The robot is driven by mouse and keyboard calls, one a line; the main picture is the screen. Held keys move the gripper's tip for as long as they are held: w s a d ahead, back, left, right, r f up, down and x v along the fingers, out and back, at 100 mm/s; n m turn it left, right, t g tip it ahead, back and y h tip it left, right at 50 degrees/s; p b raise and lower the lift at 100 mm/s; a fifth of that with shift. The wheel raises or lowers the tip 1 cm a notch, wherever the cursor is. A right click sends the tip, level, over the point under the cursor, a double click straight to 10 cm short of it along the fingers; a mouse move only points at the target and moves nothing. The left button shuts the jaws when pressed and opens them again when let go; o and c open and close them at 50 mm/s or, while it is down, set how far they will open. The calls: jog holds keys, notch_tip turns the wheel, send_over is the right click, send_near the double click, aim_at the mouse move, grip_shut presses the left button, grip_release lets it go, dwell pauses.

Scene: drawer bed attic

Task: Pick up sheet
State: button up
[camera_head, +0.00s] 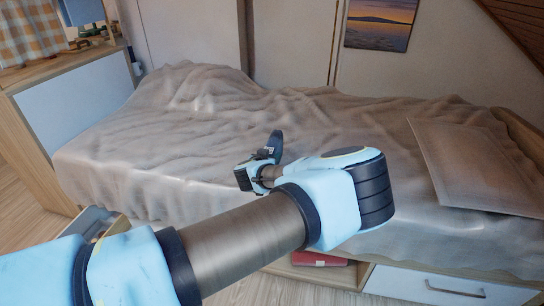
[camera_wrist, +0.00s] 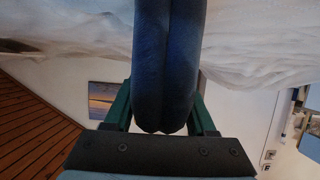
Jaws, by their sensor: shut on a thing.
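The sheet (camera_head: 200,125) is a rumpled grey-beige cover spread over the bed, hanging down its front side. It also shows pale at the top of the wrist view (camera_wrist: 250,40). My gripper (camera_head: 276,142) is over the middle of the bed, its dark fingers against the sheet in the head view. In the wrist view, the two long dark blue fingers (camera_wrist: 167,60) lie side by side, shut on the sheet. Their tips run out of the top of that picture, so the gripped fold is hidden.
A flat grey-brown panel or cushion (camera_head: 478,165) lies on the bed at the right. A wooden cabinet (camera_head: 70,95) stands at the left. A red item (camera_head: 318,259) is under the bed front, beside a white drawer (camera_head: 440,288). A wall picture (camera_head: 381,24) hangs behind.

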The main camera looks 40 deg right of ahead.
grip_shut()
jog(key=shift+r, duration=0.1)
